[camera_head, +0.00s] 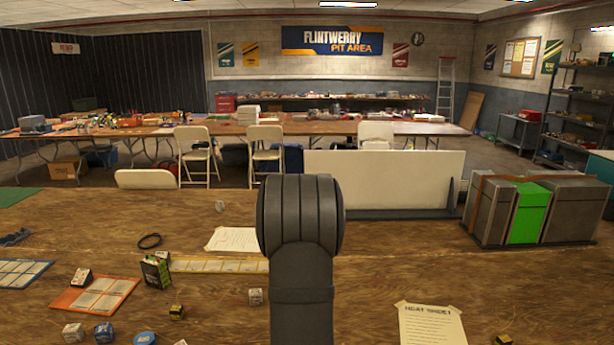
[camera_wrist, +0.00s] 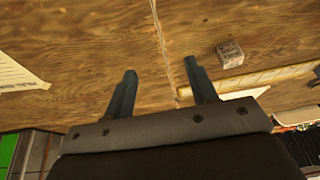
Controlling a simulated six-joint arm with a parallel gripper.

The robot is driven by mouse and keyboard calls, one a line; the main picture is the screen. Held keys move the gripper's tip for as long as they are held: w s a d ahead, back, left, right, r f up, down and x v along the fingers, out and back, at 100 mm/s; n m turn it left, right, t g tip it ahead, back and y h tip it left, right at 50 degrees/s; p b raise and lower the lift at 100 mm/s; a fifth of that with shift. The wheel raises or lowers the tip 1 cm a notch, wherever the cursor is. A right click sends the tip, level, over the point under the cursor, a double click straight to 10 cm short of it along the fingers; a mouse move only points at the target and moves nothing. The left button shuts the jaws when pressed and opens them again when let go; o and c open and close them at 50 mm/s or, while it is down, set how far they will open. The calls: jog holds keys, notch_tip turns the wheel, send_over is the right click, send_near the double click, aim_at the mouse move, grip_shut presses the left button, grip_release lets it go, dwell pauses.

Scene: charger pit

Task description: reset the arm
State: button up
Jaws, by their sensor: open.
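My gripper (camera_wrist: 157,84) shows in the wrist view with its two dark fingers spread apart. It is open, and nothing is between the fingers. Bare brown wooden table (camera_wrist: 90,40) lies beyond the fingertips. In the head view my dark arm rises upright in the middle of the picture, and its rounded joint hides part of the table behind it. The gripper itself cannot be made out in the head view.
A small printed cube (camera_wrist: 230,54) lies right of the fingers. In the head view, a heat sheet (camera_head: 431,325) lies front right and a green-and-grey case block (camera_head: 528,210) stands at right. Small boxes and an orange-edged card (camera_head: 95,296) lie at left. The middle right table is clear.

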jog(key=shift+m, duration=0.5)
jog(key=shift+w+d, duration=0.2)
jog(key=shift+d, duration=0.65)
jog(key=shift+w+d, duration=0.15)
jog(key=shift+d, duration=0.65)
jog(key=shift+w+d, duration=0.2)
jog(key=shift+d, duration=0.65)
